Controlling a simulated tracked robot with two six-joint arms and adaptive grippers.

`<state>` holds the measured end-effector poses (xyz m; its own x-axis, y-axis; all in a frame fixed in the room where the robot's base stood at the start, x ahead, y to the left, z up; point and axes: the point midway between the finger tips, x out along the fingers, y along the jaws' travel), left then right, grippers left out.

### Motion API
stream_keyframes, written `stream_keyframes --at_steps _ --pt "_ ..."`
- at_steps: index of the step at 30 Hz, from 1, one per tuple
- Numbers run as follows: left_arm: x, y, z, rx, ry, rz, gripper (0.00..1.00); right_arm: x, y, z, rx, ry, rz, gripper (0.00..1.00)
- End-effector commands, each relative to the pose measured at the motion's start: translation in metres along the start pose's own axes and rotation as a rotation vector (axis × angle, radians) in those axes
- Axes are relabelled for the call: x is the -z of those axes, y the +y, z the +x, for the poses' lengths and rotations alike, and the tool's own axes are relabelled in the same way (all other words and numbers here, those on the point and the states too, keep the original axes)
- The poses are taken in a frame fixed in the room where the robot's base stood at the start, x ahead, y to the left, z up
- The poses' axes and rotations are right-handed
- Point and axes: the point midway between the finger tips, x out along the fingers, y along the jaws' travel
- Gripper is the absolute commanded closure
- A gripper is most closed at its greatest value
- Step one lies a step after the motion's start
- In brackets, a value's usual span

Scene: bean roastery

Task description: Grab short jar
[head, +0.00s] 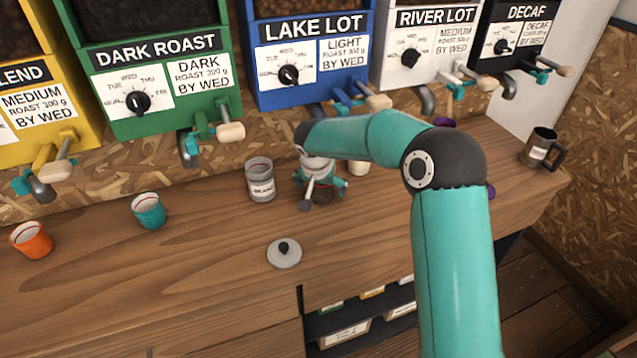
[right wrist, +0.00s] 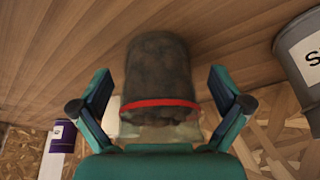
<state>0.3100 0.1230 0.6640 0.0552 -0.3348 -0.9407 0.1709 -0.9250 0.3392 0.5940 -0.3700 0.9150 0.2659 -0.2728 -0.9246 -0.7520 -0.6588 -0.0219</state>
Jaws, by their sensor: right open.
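A short jar (right wrist: 158,75) with a grey, cloudy body and a red ring shows in the right wrist view, between the two fingers of my right gripper (right wrist: 160,100). The fingers are spread on either side of it, with a gap visible at each side. In the head view my right gripper (head: 320,192) is low over the counter, and it hides most or all of this jar. My left gripper is not in view.
A grey labelled canister (head: 261,181) stands close left of the gripper; it is at the right in the wrist view (right wrist: 305,55). A lid with a black knob (head: 284,253) lies in front. Teal (head: 148,211) and orange (head: 31,240) cups stand left. Dispensers line the back.

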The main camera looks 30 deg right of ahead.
Motion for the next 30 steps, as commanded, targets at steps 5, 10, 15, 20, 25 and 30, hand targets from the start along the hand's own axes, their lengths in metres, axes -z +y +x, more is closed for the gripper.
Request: stream_keyframes --at_steps 5,10,15,20,25,30 --pt "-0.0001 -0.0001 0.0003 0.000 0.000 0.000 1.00 0.0001 0.0000 0.0007 0.001 0.002 0.001 0.00" --pt "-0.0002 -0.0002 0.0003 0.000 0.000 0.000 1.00 0.0000 -0.0001 0.0006 0.001 0.001 0.001 0.23" --pt "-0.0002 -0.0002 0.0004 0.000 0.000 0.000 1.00 -0.0007 0.0001 0.0013 0.000 0.000 0.000 0.52" --pt "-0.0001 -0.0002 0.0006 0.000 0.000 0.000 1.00 -0.0015 0.0004 0.0023 -0.002 -0.002 0.000 0.68" --pt "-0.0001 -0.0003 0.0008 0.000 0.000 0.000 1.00 -0.0024 0.0008 0.0035 -0.004 -0.004 -0.001 0.69" --pt "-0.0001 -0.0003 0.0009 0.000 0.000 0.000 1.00 -0.0029 0.0009 0.0041 -0.005 -0.005 -0.002 0.70"
